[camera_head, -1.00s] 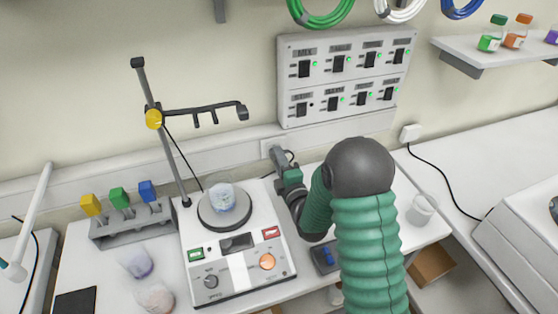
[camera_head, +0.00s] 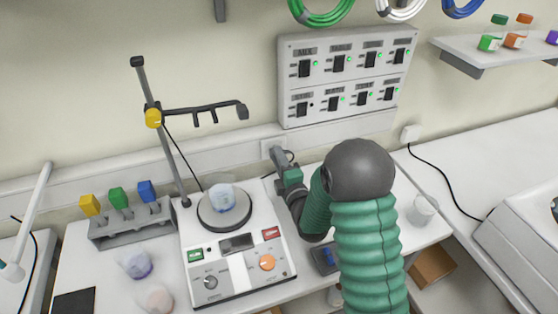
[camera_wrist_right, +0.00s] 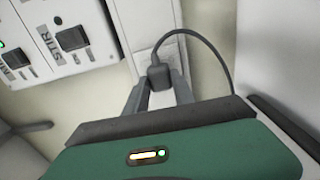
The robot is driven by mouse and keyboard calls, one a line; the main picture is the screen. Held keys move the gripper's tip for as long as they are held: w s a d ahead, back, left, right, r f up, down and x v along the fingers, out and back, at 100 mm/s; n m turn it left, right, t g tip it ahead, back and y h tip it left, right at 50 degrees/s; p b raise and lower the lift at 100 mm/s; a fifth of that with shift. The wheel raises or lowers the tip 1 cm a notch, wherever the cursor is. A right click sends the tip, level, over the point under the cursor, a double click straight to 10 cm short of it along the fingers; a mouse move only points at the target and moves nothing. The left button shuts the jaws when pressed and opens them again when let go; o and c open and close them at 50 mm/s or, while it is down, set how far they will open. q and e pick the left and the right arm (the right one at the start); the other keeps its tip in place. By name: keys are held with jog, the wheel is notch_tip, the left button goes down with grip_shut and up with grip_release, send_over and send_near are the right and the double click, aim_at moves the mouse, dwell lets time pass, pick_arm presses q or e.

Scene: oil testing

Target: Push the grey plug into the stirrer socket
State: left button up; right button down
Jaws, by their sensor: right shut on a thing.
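The grey plug (camera_wrist_right: 158,77) is held between the fingertips of my right gripper (camera_wrist_right: 158,92) in the right wrist view, with its dark cable looping up and to the right. It is up against the pale wall socket plate (camera_wrist_right: 146,62); I cannot tell how deep its pins sit. In the head view my right gripper (camera_head: 278,158) reaches the wall by the socket plate (camera_head: 268,147), behind the stirrer (camera_head: 238,245), and largely hides the plug. My left gripper is not in view.
A switch panel (camera_head: 298,93) is on the wall above the socket. A stand (camera_head: 170,145) with a clamp arm rises left of my gripper. A cup sits on the stirrer plate. A rack (camera_head: 133,228) with coloured-top items and loose vessels is at left. A beaker (camera_head: 421,210) stands at right.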

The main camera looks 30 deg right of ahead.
jog(key=shift+w+d, duration=0.1)
jog(key=shift+w, duration=0.3)
jog(key=c, duration=1)
grip_release()
jog(key=shift+o, duration=0.2)
